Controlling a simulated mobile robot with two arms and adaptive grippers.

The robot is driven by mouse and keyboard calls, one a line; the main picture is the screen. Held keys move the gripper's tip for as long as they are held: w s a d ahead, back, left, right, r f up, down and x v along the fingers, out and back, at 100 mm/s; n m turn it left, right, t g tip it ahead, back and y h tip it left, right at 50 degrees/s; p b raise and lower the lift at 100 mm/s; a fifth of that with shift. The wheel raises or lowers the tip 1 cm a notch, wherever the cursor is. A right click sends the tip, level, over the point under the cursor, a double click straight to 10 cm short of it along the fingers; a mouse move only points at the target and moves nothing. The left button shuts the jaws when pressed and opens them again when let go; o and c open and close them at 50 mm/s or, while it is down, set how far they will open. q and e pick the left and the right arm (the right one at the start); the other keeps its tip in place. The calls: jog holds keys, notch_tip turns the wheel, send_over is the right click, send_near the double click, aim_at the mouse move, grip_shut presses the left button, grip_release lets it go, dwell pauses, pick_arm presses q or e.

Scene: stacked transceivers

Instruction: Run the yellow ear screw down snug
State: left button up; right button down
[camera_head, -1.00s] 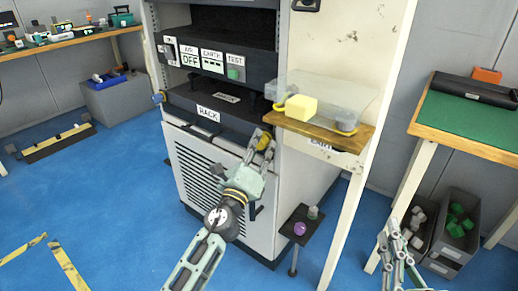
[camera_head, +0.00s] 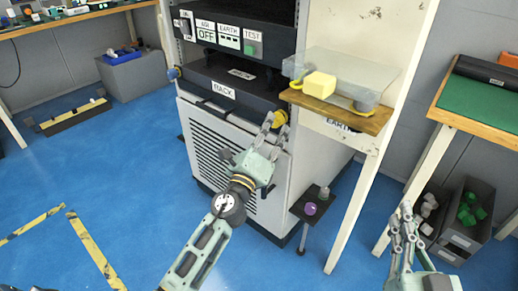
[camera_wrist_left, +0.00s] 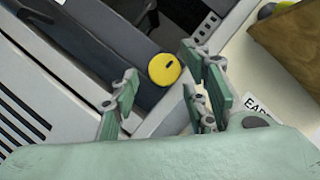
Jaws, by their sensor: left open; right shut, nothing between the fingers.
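The yellow ear screw (camera_head: 280,117) is a round knob at the right end of the dark RACK unit's front (camera_head: 222,91). In the left wrist view the yellow screw (camera_wrist_left: 164,70) shows its round face with a small dark mark, between and beyond the fingers. My left gripper (camera_head: 275,126) is open, its fingertips close to the screw on either side; I cannot tell whether they touch it. My right gripper (camera_head: 404,217) is shut and empty, low at the right, away from the rack. How deep the screw sits is not clear.
A wooden shelf (camera_head: 352,122) with a yellow block (camera_head: 319,85) and a clear cover juts out right of the screw. Bins (camera_head: 463,241) and a green-topped table (camera_head: 490,113) are at right.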

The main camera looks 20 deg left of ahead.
pick_arm(q)
jog(key=v, duration=0.9)
jog(key=shift+s, duration=0.25)
